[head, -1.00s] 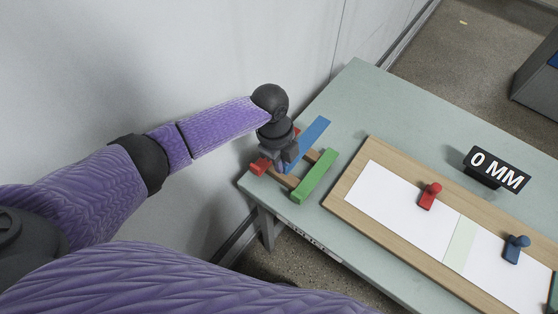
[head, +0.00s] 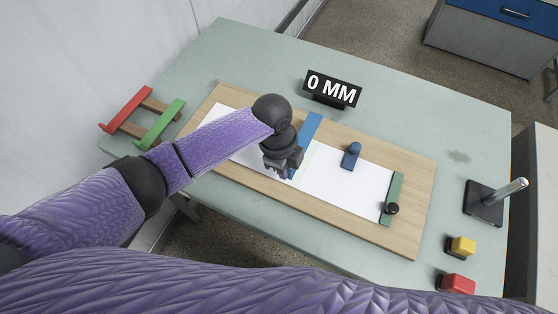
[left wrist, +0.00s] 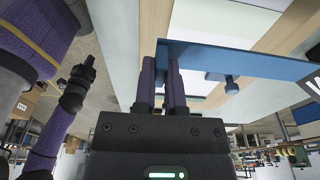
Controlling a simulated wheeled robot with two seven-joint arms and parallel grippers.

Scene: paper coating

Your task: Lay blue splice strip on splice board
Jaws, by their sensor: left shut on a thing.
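My left gripper (head: 283,170) is shut on the blue splice strip (head: 309,132), which sticks out past it over the middle of the splice board. In the left wrist view the blue strip (left wrist: 240,62) runs rightward from the fingertips (left wrist: 168,72). The wooden splice board (head: 418,205) carries white paper (head: 335,190) on both sides of the middle. The strip lies over or just above the seam between the papers; I cannot tell if it touches. My arm hides part of the left paper.
A blue knob clamp (head: 351,156) stands on the right paper, and a green bar (head: 392,200) with a black knob at the board's right end. A "0 MM" sign (head: 332,90) stands behind. Red (head: 127,108) and green (head: 159,124) strips rest on a rack at left.

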